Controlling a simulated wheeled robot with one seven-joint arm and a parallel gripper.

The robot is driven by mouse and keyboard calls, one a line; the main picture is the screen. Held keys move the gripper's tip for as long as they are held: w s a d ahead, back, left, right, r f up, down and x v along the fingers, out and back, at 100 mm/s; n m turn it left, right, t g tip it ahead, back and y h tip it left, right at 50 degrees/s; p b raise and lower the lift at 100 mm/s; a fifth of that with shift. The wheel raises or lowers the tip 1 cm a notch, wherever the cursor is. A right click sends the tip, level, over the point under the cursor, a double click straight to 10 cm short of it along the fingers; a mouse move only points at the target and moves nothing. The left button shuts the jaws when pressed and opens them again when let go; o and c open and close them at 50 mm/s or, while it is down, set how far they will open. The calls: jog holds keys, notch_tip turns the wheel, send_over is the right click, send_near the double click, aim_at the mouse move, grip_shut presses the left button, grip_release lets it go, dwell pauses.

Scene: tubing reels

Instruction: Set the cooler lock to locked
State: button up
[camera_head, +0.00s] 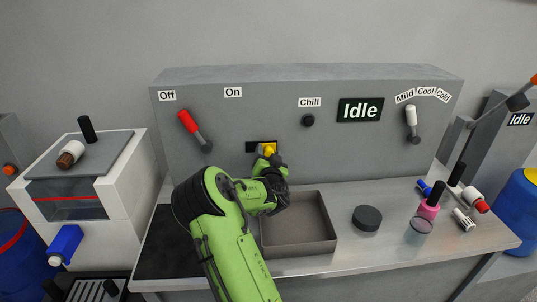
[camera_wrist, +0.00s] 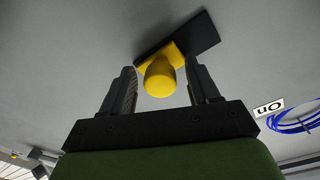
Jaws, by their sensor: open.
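A yellow knob (camera_head: 269,148) sits on a dark slot plate (camera_head: 252,147) low on the grey panel; no lock label shows on it. In the wrist view the yellow knob (camera_wrist: 160,80) stands between the two fingers of my gripper (camera_wrist: 161,76), with the black slot (camera_wrist: 197,37) running past it to the upper right. My gripper (camera_head: 268,162) is open around the knob. A gap shows at the left finger; the right finger is very close, and I cannot tell whether it touches. My wrist partly covers the knob in the head view.
The grey panel (camera_head: 229,118) carries a red lever (camera_head: 188,122) pointing towards Off, a dark Chill knob (camera_head: 308,120), an Idle display (camera_head: 360,110) and a white lever (camera_head: 411,116). An open tray (camera_head: 327,240) and a black disc (camera_head: 367,217) are on the bench below.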

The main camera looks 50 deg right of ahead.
grip_shut()
jog(key=shift+w+a+f+b, duration=0.15)
jog(key=shift+w+b, duration=0.1)
jog(key=shift+b, duration=0.2)
jog(key=w+a+b, duration=0.2)
jog(key=a, duration=0.1)
jog(key=shift+w, duration=0.3)
jog(key=shift+s, duration=0.1)
grip_release()
jog(key=shift+a, duration=0.1)
